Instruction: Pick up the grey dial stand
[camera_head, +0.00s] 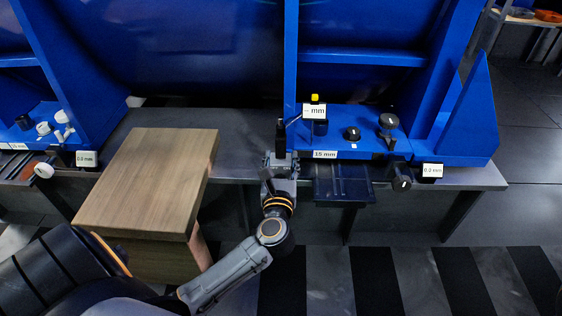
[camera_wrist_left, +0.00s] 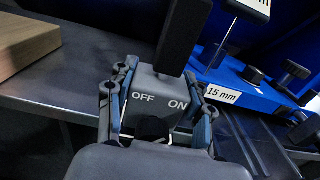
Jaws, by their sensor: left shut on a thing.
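The grey dial stand (camera_wrist_left: 158,88) has a grey base marked OFF and ON and a black upright post. In the head view its black post (camera_head: 281,140) shows at the bench's front edge, just left of the blue fixture. My left gripper (camera_head: 279,168) reaches it from the front. In the wrist view my left gripper (camera_wrist_left: 160,112) has one finger on each side of the grey base and is shut on it. I cannot tell whether the base touches the bench. The underside of the stand is hidden. My right gripper is not in view.
A wooden block (camera_head: 150,180) stands left of the gripper. The blue fixture (camera_head: 360,118) with black knobs and a 15 mm label (camera_head: 325,155) is close on the right. A dark blue tray (camera_head: 343,186) juts from the bench front. Bare grey bench top (camera_head: 240,165) lies between block and stand.

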